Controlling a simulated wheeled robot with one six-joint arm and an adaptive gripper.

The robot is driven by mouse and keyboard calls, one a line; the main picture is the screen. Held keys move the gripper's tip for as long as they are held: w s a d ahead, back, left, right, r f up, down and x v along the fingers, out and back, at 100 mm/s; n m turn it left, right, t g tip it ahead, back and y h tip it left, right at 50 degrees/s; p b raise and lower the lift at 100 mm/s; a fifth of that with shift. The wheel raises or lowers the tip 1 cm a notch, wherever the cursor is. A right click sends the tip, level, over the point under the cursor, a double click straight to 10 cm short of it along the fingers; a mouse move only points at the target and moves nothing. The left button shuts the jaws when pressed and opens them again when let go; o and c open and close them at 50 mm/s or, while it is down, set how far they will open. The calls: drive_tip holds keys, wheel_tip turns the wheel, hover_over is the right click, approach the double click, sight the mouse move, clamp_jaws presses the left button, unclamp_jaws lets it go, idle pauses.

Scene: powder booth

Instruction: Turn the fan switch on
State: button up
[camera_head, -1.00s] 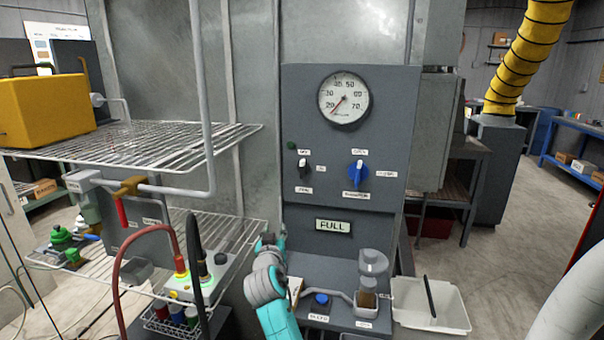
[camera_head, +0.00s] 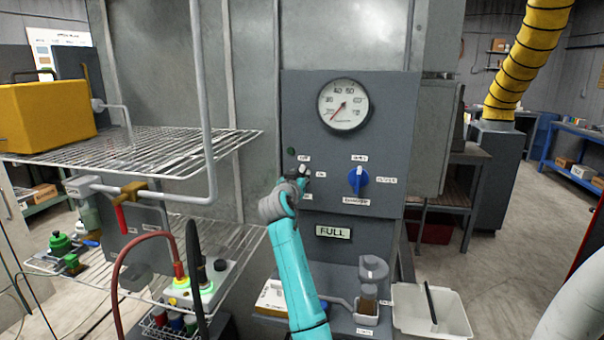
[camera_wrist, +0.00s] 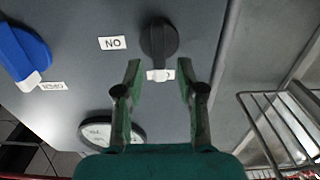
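The fan switch looks to be the black rotary knob on the grey control panel (camera_head: 390,110); I cannot read a fan label. In the wrist view the knob (camera_wrist: 160,38) shows close up, its narrow end at a partly covered white label. An ON label (camera_wrist: 112,43) sits to its left there. My gripper (camera_wrist: 160,68) is open, its two green fingers apart and empty, with the knob just beyond the tips and centred between them. I cannot tell whether they touch it. In the head view my gripper (camera_head: 297,178) covers most of the knob.
A blue knob (camera_head: 357,181) sits right of the black one, below a round gauge (camera_head: 343,104). A small dark green lamp (camera_head: 291,151) is above left. Wire shelves (camera_head: 140,148) with a yellow box (camera_head: 45,118) stand left.

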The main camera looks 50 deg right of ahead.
sight(301, 173)
drive_tip(key=shift+x, duration=1.75)
clamp_jaws()
